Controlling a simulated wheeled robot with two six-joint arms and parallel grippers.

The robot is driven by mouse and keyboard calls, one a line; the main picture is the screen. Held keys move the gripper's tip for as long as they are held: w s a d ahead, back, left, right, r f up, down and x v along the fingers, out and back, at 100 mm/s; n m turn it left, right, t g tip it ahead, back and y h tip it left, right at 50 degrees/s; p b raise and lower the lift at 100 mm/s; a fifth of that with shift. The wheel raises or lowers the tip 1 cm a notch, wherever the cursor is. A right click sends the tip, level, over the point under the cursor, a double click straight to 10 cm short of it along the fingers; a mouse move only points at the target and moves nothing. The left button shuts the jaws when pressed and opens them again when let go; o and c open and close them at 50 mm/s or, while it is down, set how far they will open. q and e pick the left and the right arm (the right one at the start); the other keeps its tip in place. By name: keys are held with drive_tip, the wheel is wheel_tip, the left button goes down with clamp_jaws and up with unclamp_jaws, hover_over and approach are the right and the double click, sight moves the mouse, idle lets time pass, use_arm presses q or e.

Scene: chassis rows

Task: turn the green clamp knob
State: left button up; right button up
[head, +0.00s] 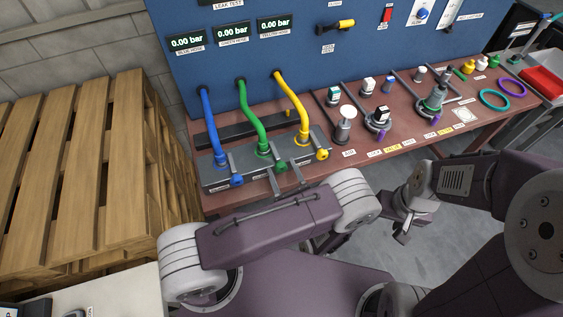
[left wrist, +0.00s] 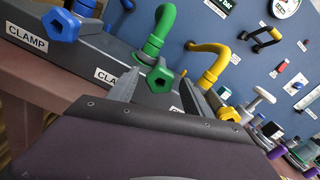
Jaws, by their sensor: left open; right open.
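The green clamp knob (head: 281,167) is on the front of the grey clamp block, below the green hose, in the head view. In the left wrist view the faceted green knob (left wrist: 159,78) appears between the two grey fingers. My left gripper (head: 286,178) is open in front of the block, its fingers on either side of the knob; I cannot tell whether they touch it. My own arm hides the gripper's body in the head view. My right gripper (head: 402,232) is open and empty, away from the bench over the floor.
The blue knob (head: 237,180) and yellow knob (head: 322,154) flank the green one. The green hose (head: 250,118) rises behind it to the blue panel (head: 215,75). Several fittings stand on the red-brown bench (head: 345,177) to the right. Wooden pallets (head: 75,170) stand at left.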

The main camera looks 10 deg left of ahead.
use_arm(q)
drive_tip(key=shift+s+r, duration=0.1)
drive_tip(key=shift+s, duration=0.1)
clamp_jaws()
